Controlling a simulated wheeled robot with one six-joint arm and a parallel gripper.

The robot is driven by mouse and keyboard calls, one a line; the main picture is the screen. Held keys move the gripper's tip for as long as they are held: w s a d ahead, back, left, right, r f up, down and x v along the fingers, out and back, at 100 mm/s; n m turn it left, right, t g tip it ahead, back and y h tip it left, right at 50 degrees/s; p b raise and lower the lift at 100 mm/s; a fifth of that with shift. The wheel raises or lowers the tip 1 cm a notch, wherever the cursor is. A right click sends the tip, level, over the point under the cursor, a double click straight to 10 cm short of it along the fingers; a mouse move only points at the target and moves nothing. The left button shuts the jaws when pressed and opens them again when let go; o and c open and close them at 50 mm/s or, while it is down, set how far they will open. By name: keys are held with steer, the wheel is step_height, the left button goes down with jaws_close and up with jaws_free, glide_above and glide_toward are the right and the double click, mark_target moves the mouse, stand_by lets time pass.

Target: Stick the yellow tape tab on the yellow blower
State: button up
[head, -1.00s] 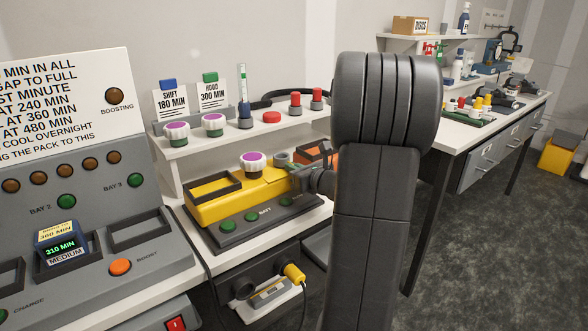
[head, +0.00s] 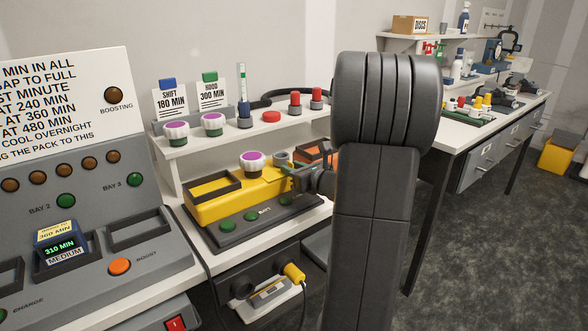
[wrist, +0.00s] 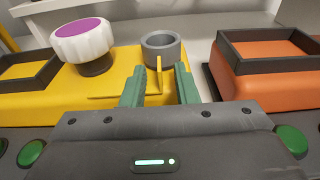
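The yellow blower (head: 215,208) lies on a dark stand on the bench, and its body also fills the left and middle of the wrist view (wrist: 120,110). The yellow tape tab (wrist: 159,74) shows as a thin upright strip above a flat yellow piece at the blower's top, in front of its grey ring (wrist: 162,48). My gripper (wrist: 160,88) is at the blower's near top edge. Its green fingers stand apart on either side of the tab, with gaps visible. In the head view my gripper (head: 298,180) is partly hidden by my arm.
A white knob with a purple top (wrist: 84,45) stands on the blower, left of my fingers. An orange unit (wrist: 265,85) is close on the right. A shelf (head: 200,143) with knobs and cards runs behind. A charger panel (head: 90,215) holding a battery pack stands left.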

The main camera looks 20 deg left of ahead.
steer(key=v, duration=1.3)
steer(key=shift+s+d, duration=0.25)
steer(key=shift+d, duration=0.05)
